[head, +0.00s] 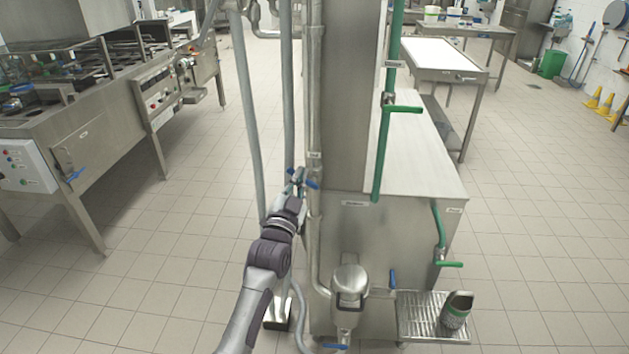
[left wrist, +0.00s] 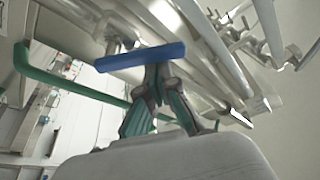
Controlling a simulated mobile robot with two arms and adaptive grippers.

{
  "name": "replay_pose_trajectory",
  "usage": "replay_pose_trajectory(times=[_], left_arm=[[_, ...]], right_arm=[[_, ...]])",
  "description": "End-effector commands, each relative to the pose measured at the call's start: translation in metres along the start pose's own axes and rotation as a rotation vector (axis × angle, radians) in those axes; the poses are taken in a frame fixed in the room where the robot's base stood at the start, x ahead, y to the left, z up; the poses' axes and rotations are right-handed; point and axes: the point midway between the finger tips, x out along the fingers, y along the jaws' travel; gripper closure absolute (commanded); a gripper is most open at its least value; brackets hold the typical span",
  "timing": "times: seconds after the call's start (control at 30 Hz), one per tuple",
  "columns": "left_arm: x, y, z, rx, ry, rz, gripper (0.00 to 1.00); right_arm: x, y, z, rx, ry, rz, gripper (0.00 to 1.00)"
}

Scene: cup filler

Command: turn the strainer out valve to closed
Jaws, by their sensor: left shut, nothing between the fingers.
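A blue lever handle (head: 312,184) sits on a vertical steel pipe left of the steel column. My left gripper (head: 299,177) is at this handle, with its fingers shut and nothing between them. In the left wrist view the blue handle (left wrist: 140,57) lies as a flat bar across the closed fingertips (left wrist: 158,72); I cannot tell whether they touch it. The valve's label is too small to read, so I cannot confirm it is the strainer out valve. My right gripper is out of view.
A metal canister (head: 350,280) is on the front of the steel cabinet, with blue handles below (head: 335,346) and right of it (head: 392,278). A drip tray (head: 415,310) holds a dark cup (head: 457,309). Green pipes with green handles (head: 405,108) are right.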

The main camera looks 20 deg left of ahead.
Motion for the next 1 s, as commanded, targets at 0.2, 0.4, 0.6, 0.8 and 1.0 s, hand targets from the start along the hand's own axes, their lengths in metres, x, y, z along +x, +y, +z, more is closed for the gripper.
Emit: replay_pose_trajectory(times=[0.2,0.4,0.6,0.8,1.0], left_arm=[[-0.004,-0.001,0.013,-0.192,-0.005,-0.067,1.0],[-0.006,-0.001,0.019,-0.335,-0.004,-0.117,1.0],[-0.008,-0.001,0.023,-0.399,-0.004,-0.139,1.0],[-0.009,-0.001,0.026,-0.396,-0.005,-0.138,1.0],[-0.009,0.0,0.027,-0.395,-0.006,-0.137,1.0]], right_arm=[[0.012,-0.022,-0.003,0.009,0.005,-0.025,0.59],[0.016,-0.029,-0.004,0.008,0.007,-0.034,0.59],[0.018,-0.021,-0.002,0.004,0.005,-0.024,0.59],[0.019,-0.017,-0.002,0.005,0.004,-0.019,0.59],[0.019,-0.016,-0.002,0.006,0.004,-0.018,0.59]])
